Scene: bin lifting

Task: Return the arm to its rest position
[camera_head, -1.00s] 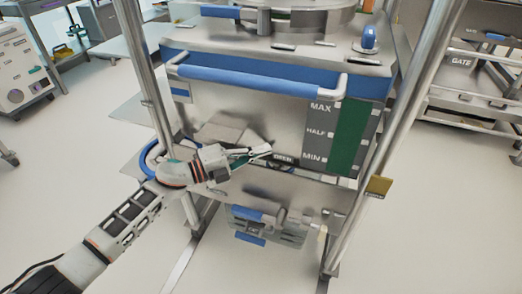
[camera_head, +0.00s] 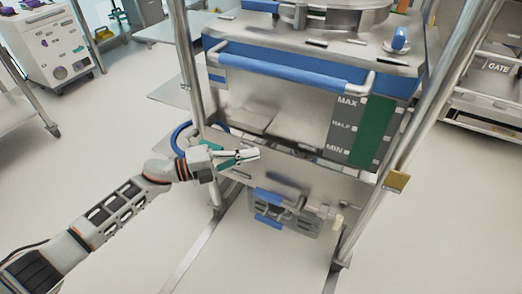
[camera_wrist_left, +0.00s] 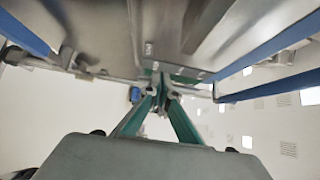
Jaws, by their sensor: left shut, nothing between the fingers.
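My left arm comes in from the lower left in the head view. Its gripper (camera_head: 250,155) is shut and empty, in front of the lower part of the steel bin (camera_head: 285,110). The fingers point right, a little below the bin's front face. In the left wrist view the two green-sided fingers (camera_wrist_left: 160,90) meet at their tips, with metal surfaces and blue bars above and beside them. I cannot tell from these views whether the fingertips touch the metal. My right gripper is not in view.
Steel posts (camera_head: 188,80) flank the bin, which has a blue front handle (camera_head: 290,64). A blue-handled unit (camera_head: 285,212) sits below. A white cabinet (camera_head: 45,45) stands at the upper left, a GATE-marked cart (camera_head: 492,85) at the right. The floor (camera_head: 90,160) at left is clear.

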